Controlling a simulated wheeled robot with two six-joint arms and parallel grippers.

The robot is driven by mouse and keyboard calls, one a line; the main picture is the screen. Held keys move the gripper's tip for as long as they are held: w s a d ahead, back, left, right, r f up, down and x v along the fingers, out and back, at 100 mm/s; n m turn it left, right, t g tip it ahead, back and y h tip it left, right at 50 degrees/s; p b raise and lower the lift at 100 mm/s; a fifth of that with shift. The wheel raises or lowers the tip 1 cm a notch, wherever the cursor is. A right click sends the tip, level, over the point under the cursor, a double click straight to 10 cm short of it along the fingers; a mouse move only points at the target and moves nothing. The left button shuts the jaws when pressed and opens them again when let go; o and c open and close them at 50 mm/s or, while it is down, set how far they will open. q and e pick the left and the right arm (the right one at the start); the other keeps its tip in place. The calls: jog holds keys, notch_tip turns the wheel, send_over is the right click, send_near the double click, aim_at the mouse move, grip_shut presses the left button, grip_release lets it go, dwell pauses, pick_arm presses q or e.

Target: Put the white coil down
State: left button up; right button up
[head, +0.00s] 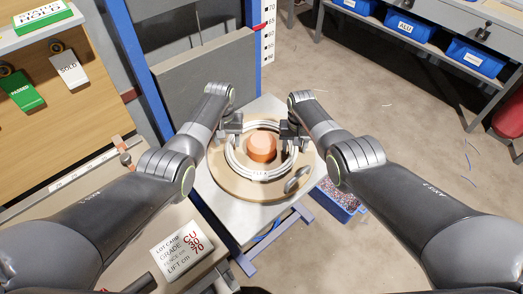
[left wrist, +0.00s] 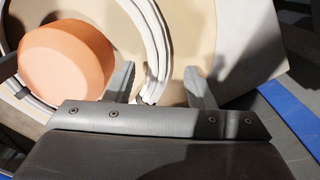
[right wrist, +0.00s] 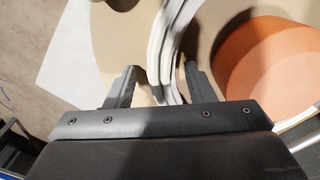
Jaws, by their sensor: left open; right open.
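The white coil (head: 262,178) lies around an orange round block (head: 262,148) on a round tan board (head: 226,178). My left gripper (head: 232,130) is at the coil's left side and my right gripper (head: 291,130) at its right side. In the left wrist view the coil (left wrist: 155,45) passes between the open, spread fingers (left wrist: 163,88). In the right wrist view the coil (right wrist: 168,45) likewise passes between the open fingers (right wrist: 160,85), near the finger at the right. The orange block stands inside the ring. Whether the coil rests fully flat cannot be told.
The board sits on a pale square plate (head: 238,222). A blue bin with mixed scrap (head: 340,200) is below right. A grade card (head: 181,250) lies at the front left.

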pick_arm(q)
notch_tip(320, 180, up, 9)
pick_arm(e)
notch_tip(320, 180, up, 12)
dwell(1.0)
dwell(0.4)
